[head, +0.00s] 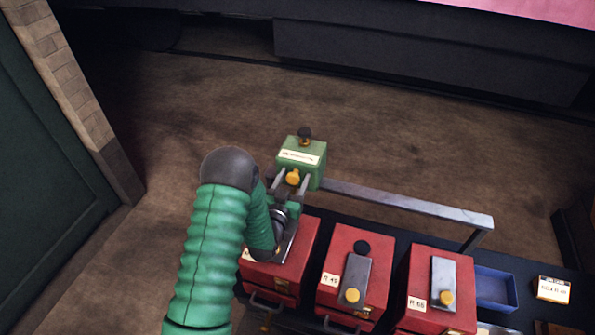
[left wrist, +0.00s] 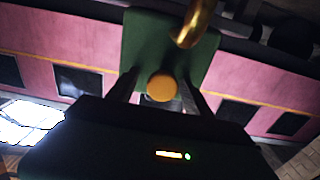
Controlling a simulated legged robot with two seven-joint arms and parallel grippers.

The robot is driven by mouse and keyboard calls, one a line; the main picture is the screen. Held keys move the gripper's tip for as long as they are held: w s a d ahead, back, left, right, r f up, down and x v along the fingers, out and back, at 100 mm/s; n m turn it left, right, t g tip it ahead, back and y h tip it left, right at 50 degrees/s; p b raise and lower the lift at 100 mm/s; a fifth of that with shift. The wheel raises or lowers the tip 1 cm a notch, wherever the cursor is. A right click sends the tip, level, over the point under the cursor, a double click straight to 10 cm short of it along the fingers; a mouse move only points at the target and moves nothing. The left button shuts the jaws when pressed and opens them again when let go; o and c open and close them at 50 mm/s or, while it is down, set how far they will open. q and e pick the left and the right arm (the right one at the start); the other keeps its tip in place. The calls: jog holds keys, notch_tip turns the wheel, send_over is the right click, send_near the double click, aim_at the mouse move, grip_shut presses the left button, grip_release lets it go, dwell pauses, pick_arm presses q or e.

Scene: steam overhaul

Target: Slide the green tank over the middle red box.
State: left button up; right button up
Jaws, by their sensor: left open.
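The green tank (head: 316,151) has a white label and a dark knob on top. It sits at the left end of a grey rail (head: 400,202), above and behind the left red box (head: 303,262). A yellow knob (head: 292,177) sticks out of its near side. My left gripper (head: 292,183) is open, with a finger on each side of this knob; contact cannot be told. The left wrist view shows the tank (left wrist: 150,45) and the knob (left wrist: 161,88) between the fingers. The middle red box (head: 329,286) stands right of the tank, with a black round part on top. My right gripper is out of view.
The right red box (head: 427,275) stands beside the middle one, with a blue tray (head: 492,288) and a small labelled box (head: 553,290) farther right. Grey plates with yellow knobs lie on the boxes. The space above the rail looks clear. A brass hook (left wrist: 195,22) shows in the left wrist view.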

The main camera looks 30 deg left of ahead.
pick_arm(q)
jog(key=shift+s+a, duration=0.1)
jog(key=shift+s, duration=0.05)
jog(key=shift+c, duration=0.3)
jog(key=shift+a+f, duration=0.15)
jog(key=shift+a, duration=0.05)
jog(key=c, duration=0.5)
grip_shut()
jog(key=shift+d, duration=0.15)
jog(key=w+d+b, duration=0.2)
jog(key=w+d, duration=0.1)
jog(key=d, duration=0.9)
jog(key=w+d+b, duration=0.3)
jog(key=d, duration=0.9)
jog(key=shift+d+b, duration=0.2)
jog(key=shift+b, duration=0.1)
jog(key=o, duration=0.6)
grip_release()
jog(key=shift+c, duration=0.2)
